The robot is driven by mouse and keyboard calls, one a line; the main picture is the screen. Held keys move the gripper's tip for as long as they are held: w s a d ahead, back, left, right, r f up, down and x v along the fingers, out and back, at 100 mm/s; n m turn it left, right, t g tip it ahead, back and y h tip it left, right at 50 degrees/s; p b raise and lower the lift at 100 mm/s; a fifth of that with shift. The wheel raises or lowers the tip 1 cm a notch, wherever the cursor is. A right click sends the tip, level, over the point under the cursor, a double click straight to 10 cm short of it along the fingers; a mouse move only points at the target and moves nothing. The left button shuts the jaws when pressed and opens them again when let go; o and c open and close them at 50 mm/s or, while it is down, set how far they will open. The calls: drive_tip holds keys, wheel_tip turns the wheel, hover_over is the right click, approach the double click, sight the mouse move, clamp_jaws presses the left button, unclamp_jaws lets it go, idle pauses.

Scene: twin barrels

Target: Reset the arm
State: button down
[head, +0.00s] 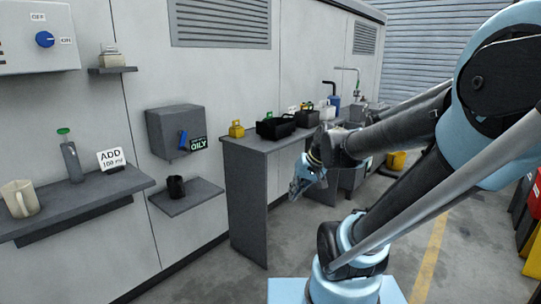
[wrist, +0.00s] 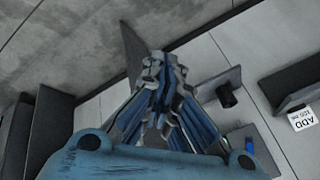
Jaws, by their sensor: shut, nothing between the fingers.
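My arm reaches in from the right of the head view and folds down in front of the workbench (head: 247,200). My gripper (head: 294,194) hangs in the air by the bench's front side, above the floor. In the wrist view my gripper (wrist: 154,62) points away from the camera, with its blue fingers together. It is shut and holds nothing. No object touches it in either view.
A grey box (head: 176,132) with an OILY label hangs on the wall above a small shelf (head: 188,200) with a black mug (head: 177,188). A longer shelf (head: 75,205) holds a beige jug (head: 19,199), a bottle (head: 71,158) and an ADD sign (head: 111,159).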

drive_tip(key=s+d+f+g+h, duration=0.1)
drive_tip(key=s+d+f+h, duration=0.3)
drive_tip(key=s+d, duration=0.7)
drive_tip(key=shift+f+m+g, duration=0.3)
drive_tip(key=shift+f+m, duration=0.1)
drive_tip(key=shift+f, duration=0.1)
drive_tip(key=shift+w+a, duration=0.1)
drive_tip(key=shift+w+f, duration=0.2)
drive_tip(key=shift+w, duration=0.25)
